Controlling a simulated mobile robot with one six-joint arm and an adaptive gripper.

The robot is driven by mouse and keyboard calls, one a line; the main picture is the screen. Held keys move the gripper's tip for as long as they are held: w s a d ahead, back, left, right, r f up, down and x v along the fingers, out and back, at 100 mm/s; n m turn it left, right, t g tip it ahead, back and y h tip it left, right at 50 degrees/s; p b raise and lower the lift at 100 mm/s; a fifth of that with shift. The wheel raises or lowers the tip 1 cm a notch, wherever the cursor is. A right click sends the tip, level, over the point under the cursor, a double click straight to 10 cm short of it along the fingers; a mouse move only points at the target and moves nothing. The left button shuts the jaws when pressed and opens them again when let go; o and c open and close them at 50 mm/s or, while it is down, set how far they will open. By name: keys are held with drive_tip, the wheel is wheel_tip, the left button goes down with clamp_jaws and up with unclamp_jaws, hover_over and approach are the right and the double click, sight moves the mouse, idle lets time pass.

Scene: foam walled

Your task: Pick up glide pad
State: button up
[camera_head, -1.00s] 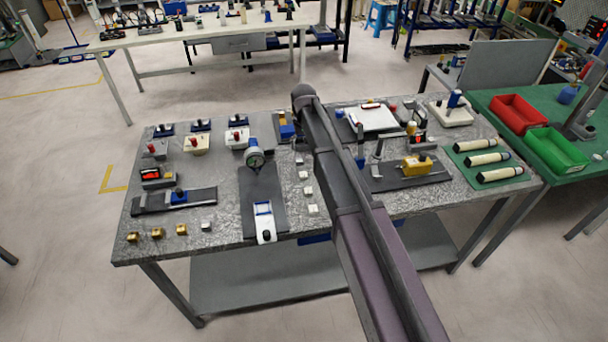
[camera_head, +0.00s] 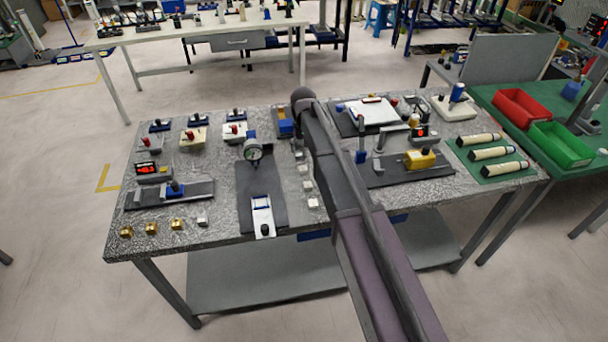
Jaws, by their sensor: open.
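I cannot tell for sure which thing is the glide pad. Small pale blocks (camera_head: 308,187) lie in a column on the grey patterned bench, just left of my arm. Another small pale block (camera_head: 202,219) lies near the front edge, right of several brass blocks (camera_head: 151,228). My arm reaches from the lower right up over the middle of the bench. My gripper does not show; the arm hides that part of the bench.
A dial gauge stand (camera_head: 253,152) on a dark plate stands left of the arm. A yellow block (camera_head: 420,159) on a dark plate and pale cylinders on a green mat (camera_head: 511,179) lie to the right. Red (camera_head: 522,108) and green (camera_head: 558,148) bins stand on the side table.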

drive_tip(key=b, duration=0.3)
hover_over(303, 168)
drive_tip(key=shift+w+f, duration=0.15)
drive_tip(key=shift+f, duration=0.9)
drive_tip(key=shift+w+f, duration=0.1)
drive_tip(key=shift+f, duration=0.9)
drive_tip(key=shift+b, duration=0.3)
drive_tip(key=shift+s+f+b, duration=0.15)
drive_tip(key=shift+f+b, duration=1.1)
drive_tip(key=shift+f, duration=0.05)
drive_tip(key=shift+s+f+b, duration=0.1)
drive_tip(key=shift+f+b, duration=1.15)
drive_tip(key=shift+f, duration=0.05)
drive_tip(key=c, duration=1)
